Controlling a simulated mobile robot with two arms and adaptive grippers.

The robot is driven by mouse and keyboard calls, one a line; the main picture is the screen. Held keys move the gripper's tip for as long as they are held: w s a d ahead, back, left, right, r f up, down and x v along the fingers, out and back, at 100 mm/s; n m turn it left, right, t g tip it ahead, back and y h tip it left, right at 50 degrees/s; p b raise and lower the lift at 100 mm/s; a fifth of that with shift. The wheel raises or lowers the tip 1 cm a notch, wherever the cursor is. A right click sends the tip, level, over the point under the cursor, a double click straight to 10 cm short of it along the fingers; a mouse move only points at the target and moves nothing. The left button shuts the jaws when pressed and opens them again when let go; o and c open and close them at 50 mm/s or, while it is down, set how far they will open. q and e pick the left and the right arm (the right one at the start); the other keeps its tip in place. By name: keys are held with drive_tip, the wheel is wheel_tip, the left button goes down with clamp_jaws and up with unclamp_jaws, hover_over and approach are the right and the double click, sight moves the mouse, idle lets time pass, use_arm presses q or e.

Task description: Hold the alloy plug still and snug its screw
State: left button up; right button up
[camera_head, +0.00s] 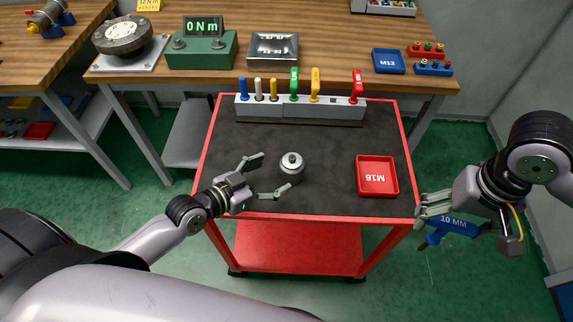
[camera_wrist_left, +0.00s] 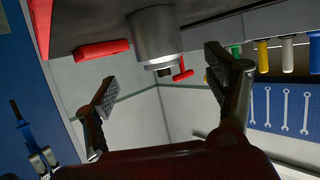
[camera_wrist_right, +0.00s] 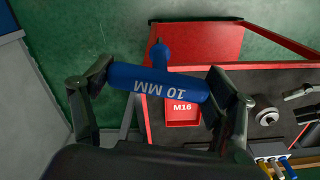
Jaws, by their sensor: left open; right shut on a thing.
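The alloy plug (camera_head: 291,168), a grey metal cylinder with a smaller knob on top, stands upright on the dark top of the red cart. My left gripper (camera_head: 270,177) is open, with its fingers spread on the plug's left side. In the left wrist view the plug (camera_wrist_left: 155,38) shows beyond and between the open fingertips (camera_wrist_left: 160,72). My right gripper (camera_head: 430,222) is off the cart's right side, shut on a blue tool marked 10 MM (camera_head: 455,226). The right wrist view shows the blue handle (camera_wrist_right: 160,84) across the fingers.
A red M16 tray (camera_head: 377,176) sits on the cart's right side. A grey rack (camera_head: 300,110) with several coloured tools lines the cart's back. The bench behind carries a green 0 N m display (camera_head: 202,45) and a blue M12 tray (camera_head: 388,61).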

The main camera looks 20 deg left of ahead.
sight(292, 165)
use_arm(q)
drive_tip(key=x, duration=0.8)
drive_tip(key=shift+c, duration=0.3)
drive_tip(key=c, duration=1.5)
drive_tip(key=shift+c, duration=0.2)
